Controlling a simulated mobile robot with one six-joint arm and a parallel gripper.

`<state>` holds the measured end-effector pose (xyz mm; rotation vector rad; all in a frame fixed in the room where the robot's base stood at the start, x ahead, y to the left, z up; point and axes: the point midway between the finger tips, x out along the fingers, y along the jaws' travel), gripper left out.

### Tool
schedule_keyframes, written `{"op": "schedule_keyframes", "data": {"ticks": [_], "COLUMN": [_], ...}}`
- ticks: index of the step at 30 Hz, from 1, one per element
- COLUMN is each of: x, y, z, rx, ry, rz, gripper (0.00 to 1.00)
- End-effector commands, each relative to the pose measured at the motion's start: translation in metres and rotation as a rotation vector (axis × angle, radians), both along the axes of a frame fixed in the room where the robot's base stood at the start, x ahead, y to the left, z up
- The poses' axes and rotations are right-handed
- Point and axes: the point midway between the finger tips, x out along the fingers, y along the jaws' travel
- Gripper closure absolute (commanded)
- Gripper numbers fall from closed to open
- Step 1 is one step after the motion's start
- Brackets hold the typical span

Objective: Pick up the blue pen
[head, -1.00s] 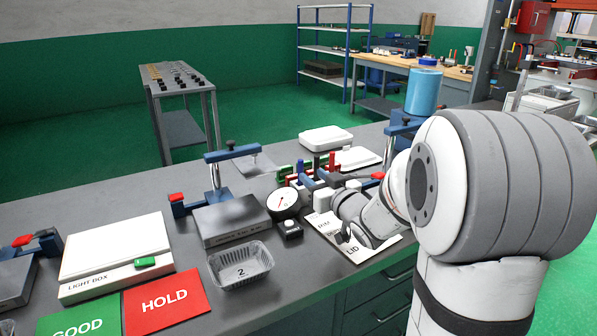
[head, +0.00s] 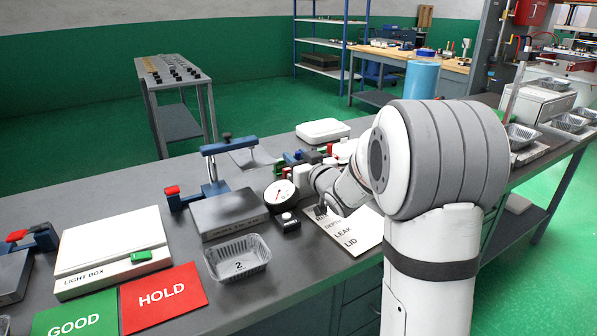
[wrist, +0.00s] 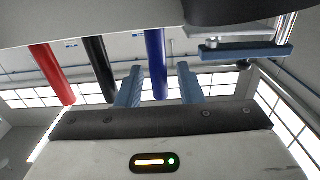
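In the wrist view the blue pen (wrist: 156,60) hangs down from above, its lower part in the space between the two blue fingers of my gripper (wrist: 162,85). The fingers are apart, with a gap visible on each side of the pen. A black pen (wrist: 98,65) and a red pen (wrist: 50,72) hang in a row to the left of it. In the head view my arm hides much of this area, and I cannot make out the fingers or tell the blue pen there.
In the head view a dial gauge (head: 280,195), a foil tray (head: 238,262) marked 2 and a printed card (head: 352,238) lie near my arm. A light box (head: 112,252), a red HOLD mat (head: 163,297) and a green GOOD mat (head: 76,316) are at left. In the wrist view a blue bar (wrist: 240,52) is at upper right.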

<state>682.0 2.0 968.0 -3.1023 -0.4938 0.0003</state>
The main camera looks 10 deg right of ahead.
Motion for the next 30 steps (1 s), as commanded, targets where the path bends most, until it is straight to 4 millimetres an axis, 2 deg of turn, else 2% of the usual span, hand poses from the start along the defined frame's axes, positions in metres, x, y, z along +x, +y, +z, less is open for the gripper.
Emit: {"op": "schedule_keyframes", "data": {"ticks": [1, 12, 19, 23, 30], "x": [0.0, 0.0, 0.0, 0.0, 0.0], "y": [0.0, -0.001, -0.001, -0.001, -0.001], "z": [0.0, 0.0, 0.002, 0.018, 0.068], "rx": [0.0, 0.0, -0.001, -0.002, 0.0], "ry": [0.0, 0.0, -0.001, -0.004, -0.005], "rz": [0.0, -0.001, -0.001, -0.001, -0.002], "gripper": [0.71, 1.0, 1.0, 1.0, 1.0]}}
